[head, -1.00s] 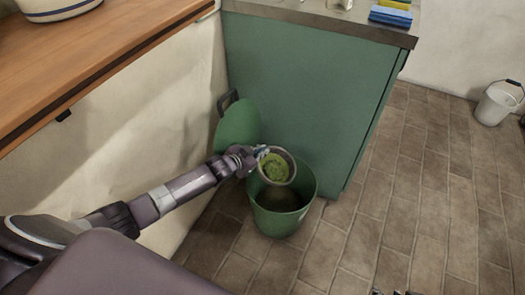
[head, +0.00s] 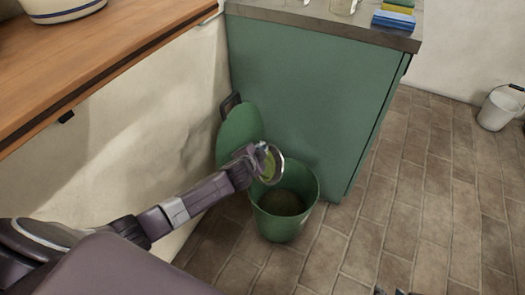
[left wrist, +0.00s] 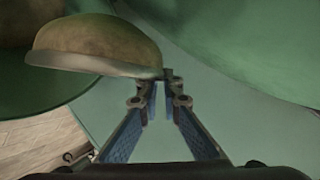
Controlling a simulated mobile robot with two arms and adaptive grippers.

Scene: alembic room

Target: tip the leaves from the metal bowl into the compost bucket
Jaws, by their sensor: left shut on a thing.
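My left gripper (head: 252,157) is shut on the rim of the metal bowl (head: 279,165). The bowl is tipped steeply on its side, above the left part of the green compost bucket (head: 284,233). Green leaves (head: 268,165) show inside it, partly hidden by the gripper. The bucket stands upright and open on the floor, with dark brown matter inside. In the left wrist view the bowl's rounded outside (left wrist: 95,42) shows, its rim between the fingertips (left wrist: 161,82). A dark bit of what seems my right gripper (head: 390,291) shows at the bottom edge.
The green lid (head: 238,132) leans behind the bucket, by the wall and the green cabinet (head: 305,105). A wooden counter (head: 95,55) runs along the left. A white bucket (head: 496,110) stands far right. The tiled floor right of the compost bucket is clear.

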